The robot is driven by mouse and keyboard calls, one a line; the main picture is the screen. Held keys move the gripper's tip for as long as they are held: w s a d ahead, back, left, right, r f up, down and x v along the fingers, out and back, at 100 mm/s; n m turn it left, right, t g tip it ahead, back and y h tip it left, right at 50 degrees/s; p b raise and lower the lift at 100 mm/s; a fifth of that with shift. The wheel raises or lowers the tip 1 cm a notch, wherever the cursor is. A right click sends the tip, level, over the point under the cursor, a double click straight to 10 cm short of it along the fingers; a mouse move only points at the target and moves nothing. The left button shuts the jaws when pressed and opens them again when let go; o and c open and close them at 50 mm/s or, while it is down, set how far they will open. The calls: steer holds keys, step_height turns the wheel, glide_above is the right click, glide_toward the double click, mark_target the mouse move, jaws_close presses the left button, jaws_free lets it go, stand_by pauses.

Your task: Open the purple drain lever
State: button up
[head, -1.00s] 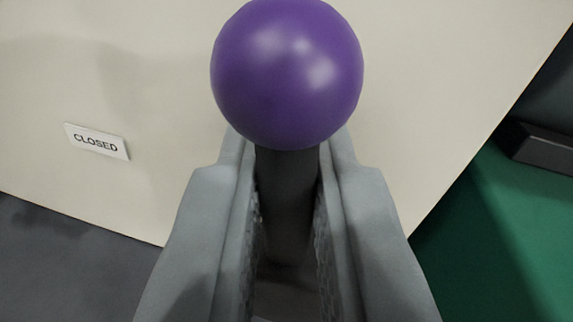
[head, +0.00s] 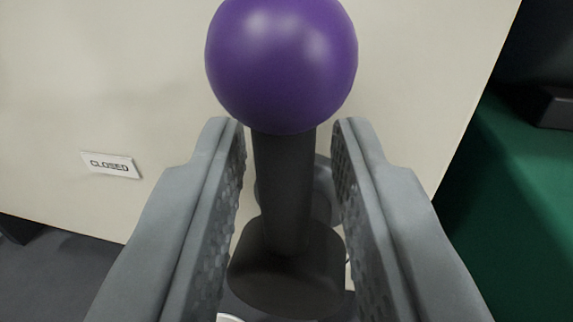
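The purple drain lever shows in the head view as a glossy purple ball knob (head: 282,62) on a dark shaft (head: 284,190). The shaft runs down to a dark base (head: 287,270) in front of a cream panel. My gripper (head: 288,135) is open, with one finger on each side of the shaft just below the ball. A gap shows between each finger pad and the shaft.
The cream panel (head: 420,90) stands behind the lever. A green surface (head: 530,190) with a dark object (head: 552,108) on it lies to the right. Dark grey floor (head: 60,270) shows at the lower left.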

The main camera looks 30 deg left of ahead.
stand_by(0.3)
steer(key=v, duration=1.7)
steer(key=shift+s, duration=0.15)
steer(key=shift+d, duration=0.1)
